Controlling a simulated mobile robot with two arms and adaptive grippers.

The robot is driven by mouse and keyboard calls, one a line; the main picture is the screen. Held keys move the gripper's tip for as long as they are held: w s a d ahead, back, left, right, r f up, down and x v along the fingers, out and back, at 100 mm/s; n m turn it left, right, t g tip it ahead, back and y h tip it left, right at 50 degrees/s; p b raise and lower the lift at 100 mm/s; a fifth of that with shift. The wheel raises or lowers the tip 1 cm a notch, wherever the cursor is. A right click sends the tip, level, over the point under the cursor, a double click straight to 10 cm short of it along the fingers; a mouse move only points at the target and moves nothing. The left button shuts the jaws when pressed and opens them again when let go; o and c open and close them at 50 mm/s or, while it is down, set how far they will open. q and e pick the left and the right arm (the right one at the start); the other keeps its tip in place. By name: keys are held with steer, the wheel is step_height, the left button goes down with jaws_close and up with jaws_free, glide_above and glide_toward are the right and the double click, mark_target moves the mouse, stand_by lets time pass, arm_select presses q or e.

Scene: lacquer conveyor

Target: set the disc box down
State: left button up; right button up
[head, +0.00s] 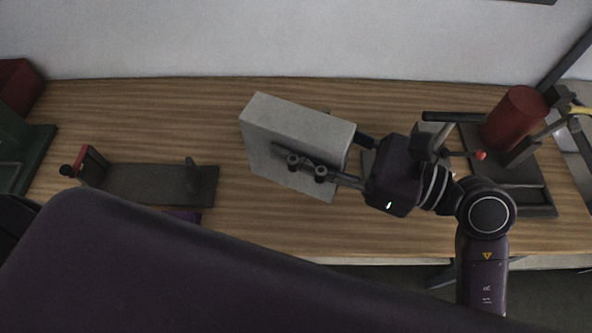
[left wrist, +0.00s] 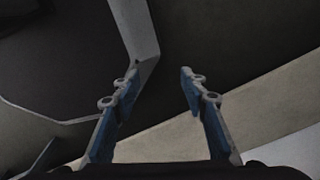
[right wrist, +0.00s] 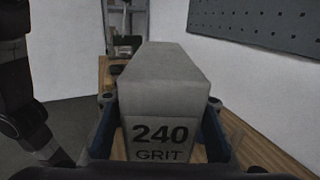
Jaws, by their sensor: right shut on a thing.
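The disc box is a grey block (head: 298,128) over the middle of the wooden table in the head view. In the right wrist view the box (right wrist: 166,85) shows "240 GRIT" on its near end. My right gripper (head: 320,160) is shut on it, with one finger along its front face and the other mostly hidden behind. I cannot tell whether the box touches the table. My left gripper (left wrist: 158,88) is open and empty in the left wrist view; in the head view its fingers are not visible.
A dark bracket-like stand (head: 150,184) lies left of the box on the table (head: 240,225). A dark frame with a red cylinder (head: 515,118) stands at the right. A green object (head: 22,150) and a red bin (head: 18,85) are at far left. Table behind the box is clear.

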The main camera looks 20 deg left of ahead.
mark_target(299, 178)
step_height(299, 178, down, 7)
steer(key=shift+s+f, duration=0.1)
steer(key=shift+f, duration=0.05)
step_height(299, 178, down, 5)
steer(key=shift+r, duration=0.15)
arm_select(q)
steer(key=shift+w+d+r, duration=0.15)
steer(key=shift+w+d, duration=0.2)
steer(key=shift+w, duration=0.25)
arm_select(e)
steer(key=shift+f, duration=0.2)
steer(key=shift+f, duration=0.15)
steer(key=o, duration=1.4)
arm_select(q)
steer(key=shift+a, duration=0.1)
